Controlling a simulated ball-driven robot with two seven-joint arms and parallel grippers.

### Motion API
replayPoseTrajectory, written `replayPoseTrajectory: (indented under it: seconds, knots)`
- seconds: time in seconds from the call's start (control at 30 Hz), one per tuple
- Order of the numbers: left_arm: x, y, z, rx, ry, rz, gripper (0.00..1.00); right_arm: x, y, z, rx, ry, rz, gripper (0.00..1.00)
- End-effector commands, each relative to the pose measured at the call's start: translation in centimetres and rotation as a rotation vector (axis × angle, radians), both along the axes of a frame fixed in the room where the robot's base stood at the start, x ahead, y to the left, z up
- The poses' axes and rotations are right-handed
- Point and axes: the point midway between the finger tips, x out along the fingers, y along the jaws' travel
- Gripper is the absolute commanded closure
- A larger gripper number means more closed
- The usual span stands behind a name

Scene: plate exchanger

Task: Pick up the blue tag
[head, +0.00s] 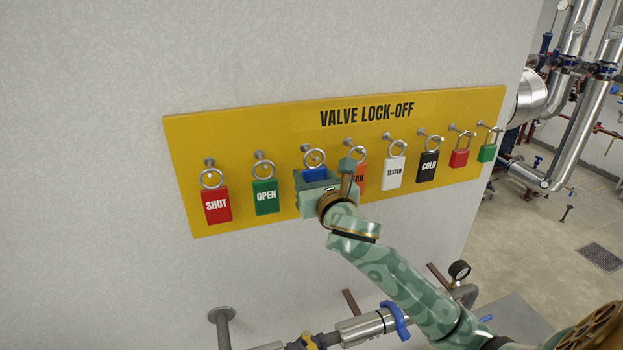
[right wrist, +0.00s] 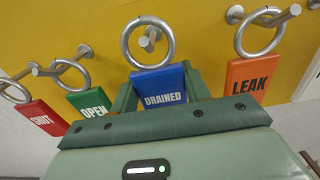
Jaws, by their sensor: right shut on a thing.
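The blue tag (right wrist: 160,88) reads DRAINED in the right wrist view, with a steel ring (right wrist: 148,45) at its top. The ring is still around its peg on the yellow board. In the head view, only a small blue part of the tag (head: 314,174) shows above my gripper. My right gripper (head: 316,188) is shut on the blue tag, with a green finger on each side of it; it also shows in the right wrist view (right wrist: 160,95). The tag's lower part is hidden behind the gripper. My left gripper is not in view.
The yellow VALVE LOCK-OFF board (head: 240,140) is on a pale wall. The green OPEN tag (head: 265,196) hangs left of the gripper, and the orange LEAK tag (right wrist: 246,80) hangs close on its right. Pipes with a blue-handled valve (head: 395,318) run below.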

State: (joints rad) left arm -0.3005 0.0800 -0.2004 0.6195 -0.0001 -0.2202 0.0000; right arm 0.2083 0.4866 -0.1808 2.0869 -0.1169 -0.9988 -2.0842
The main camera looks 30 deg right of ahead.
Motion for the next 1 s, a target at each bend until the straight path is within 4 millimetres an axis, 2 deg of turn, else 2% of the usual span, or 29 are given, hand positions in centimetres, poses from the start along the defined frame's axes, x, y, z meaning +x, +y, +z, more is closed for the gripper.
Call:
replayPoseTrajectory:
  seconds: [0.17, 0.37, 0.4, 0.5, 0.6, 0.8, 1.0]
  knots:
    - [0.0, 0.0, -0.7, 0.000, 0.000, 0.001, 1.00, -4.5, 1.1, -0.3, -0.001, 0.001, 0.003, 0.76]
    - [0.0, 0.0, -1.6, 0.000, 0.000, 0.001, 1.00, -11.2, 2.7, -0.3, 0.000, 0.002, 0.003, 0.76]
    - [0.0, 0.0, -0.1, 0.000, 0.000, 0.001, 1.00, -11.9, 2.8, 0.2, 0.001, 0.009, -0.002, 0.76]
    - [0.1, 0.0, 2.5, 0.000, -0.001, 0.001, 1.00, -13.2, 3.1, 0.7, 0.002, 0.007, -0.003, 0.76]
    - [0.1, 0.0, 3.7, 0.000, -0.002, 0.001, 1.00, -14.4, 3.4, 0.6, 0.001, 0.006, -0.002, 0.76]
    - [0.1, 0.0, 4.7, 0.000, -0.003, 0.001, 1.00, -16.0, 3.8, 0.2, 0.001, 0.002, -0.001, 0.76]
    - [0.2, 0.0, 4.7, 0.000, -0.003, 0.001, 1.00, -16.2, 3.9, 0.0, 0.001, -0.001, 0.000, 0.76]
